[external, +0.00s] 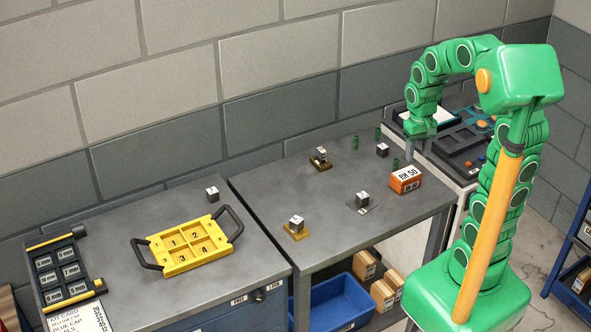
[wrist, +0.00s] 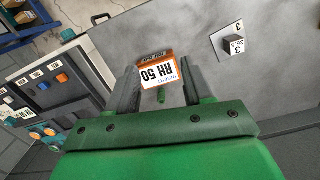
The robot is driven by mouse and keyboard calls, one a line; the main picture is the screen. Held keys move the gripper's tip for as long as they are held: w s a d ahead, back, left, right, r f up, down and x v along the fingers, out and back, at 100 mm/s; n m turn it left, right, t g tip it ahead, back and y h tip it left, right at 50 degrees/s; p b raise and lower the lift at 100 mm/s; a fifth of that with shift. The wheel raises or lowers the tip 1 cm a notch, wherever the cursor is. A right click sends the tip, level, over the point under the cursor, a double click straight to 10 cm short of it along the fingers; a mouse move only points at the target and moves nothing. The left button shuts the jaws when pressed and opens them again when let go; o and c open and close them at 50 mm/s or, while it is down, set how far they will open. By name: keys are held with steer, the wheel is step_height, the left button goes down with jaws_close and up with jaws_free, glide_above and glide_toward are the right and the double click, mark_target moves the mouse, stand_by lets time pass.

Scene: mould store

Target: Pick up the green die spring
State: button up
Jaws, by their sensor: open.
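Small green springs stand on the grey table. Two are near the wall, one (external: 378,133) close to my arm and one (external: 356,141) further left. A third small greenish upright piece (external: 396,163) stands just behind the orange box. In the wrist view a green spring (wrist: 161,96) shows between my fingers, in front of the orange box. My gripper (external: 417,150) points down above the table's right end, with its fingers apart and empty. In the wrist view my gripper (wrist: 160,82) has one finger on each side of that spring; its exact height above it cannot be told.
The orange box (external: 405,179) marked RH 50 stands close by the spring. Dark numbered blocks (external: 362,199) stand around the table. A side unit (external: 465,140) with trays adjoins on the right. A yellow numbered tray (external: 188,246) sits on the left bench. The table's middle is mostly free.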

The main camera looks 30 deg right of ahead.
steer(key=m, duration=0.2)
glide_above(397, 159)
steer(key=shift+t, duration=0.4)
steer(key=f, duration=0.8)
steer(key=shift+s+d+f, duration=0.1)
steer(key=shift+d+f, duration=0.05)
steer(key=shift+d, duration=0.1)
steer(key=shift+f, duration=1.3)
steer(key=shift+a+f, duration=0.2)
steer(key=shift+f, duration=1.15)
steer(key=shift+a+f, duration=0.15)
steer(key=shift+f, duration=1.15)
jaws_close()
